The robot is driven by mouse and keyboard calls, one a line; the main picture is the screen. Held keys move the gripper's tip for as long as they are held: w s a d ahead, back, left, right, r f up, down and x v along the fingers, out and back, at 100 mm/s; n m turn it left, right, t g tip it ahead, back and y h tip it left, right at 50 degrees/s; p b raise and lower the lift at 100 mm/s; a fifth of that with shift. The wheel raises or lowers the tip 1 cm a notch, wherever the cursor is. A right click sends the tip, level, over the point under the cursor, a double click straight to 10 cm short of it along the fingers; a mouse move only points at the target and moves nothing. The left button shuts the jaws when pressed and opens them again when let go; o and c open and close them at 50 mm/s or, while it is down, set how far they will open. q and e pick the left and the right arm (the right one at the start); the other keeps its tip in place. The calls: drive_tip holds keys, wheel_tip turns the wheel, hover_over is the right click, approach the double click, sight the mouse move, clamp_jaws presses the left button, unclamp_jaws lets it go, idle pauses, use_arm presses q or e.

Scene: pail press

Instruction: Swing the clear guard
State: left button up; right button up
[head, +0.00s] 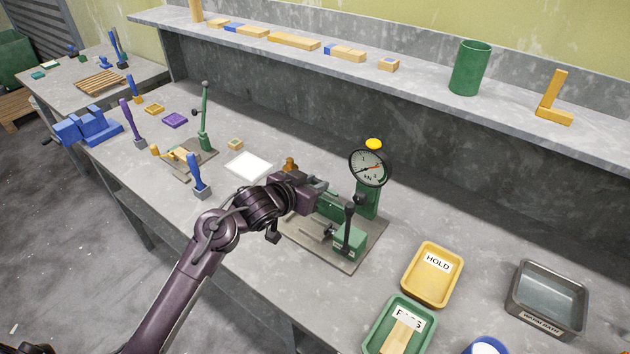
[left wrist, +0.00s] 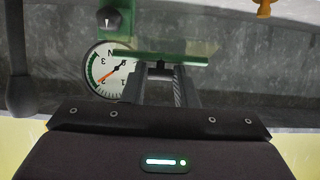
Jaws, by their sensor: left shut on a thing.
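The green press (head: 367,203) stands on a grey base plate on the bench, with a round dial gauge (head: 370,167) on top; the gauge also shows in the left wrist view (left wrist: 106,72). A black-knobbed lever (head: 348,222) stands in front of it. My left gripper (head: 322,190) is at the press's left side, shut on the clear guard. In the left wrist view the fingers (left wrist: 163,78) meet the guard's green edge (left wrist: 160,59). The clear pane is hard to make out, and the arm hides part of the press. My right gripper is not in view.
A yellow HOLD tray (head: 459,274), a green tray (head: 373,340) and a grey metal bath (head: 515,304) stand to the right. A shelf (head: 420,83) runs behind.

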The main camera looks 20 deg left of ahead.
use_arm(q)
drive_tip(key=s+f, duration=0.1)
drive_tip(key=s+a+f, duration=0.1)
drive_tip(key=shift+s, duration=0.35)
drive_tip(key=shift+s+a+f, duration=0.2)
drive_tip(key=shift+s+f, duration=0.4)
drive_tip(key=shift+f, duration=0.05)
drive_tip(key=shift+s+a+f, duration=0.2)
drive_tip(key=shift+s+f, duration=0.4)
drive_tip(key=shift+f, duration=0.05)
drive_tip(key=shift+s+a+f+b, duration=0.15)
drive_tip(key=shift+s+f, duration=0.1)
drive_tip(key=shift+f, duration=0.3)
drive_tip(key=shift+s+a+f+b, duration=0.15)
drive_tip(key=shift+s+f, duration=0.1)
drive_tip(key=shift+f, duration=0.25)
drive_tip(key=shift+s+f+b, duration=0.15)
drive_tip(key=shift+s+f, duration=0.1)
drive_tip(key=shift+f, duration=0.3)
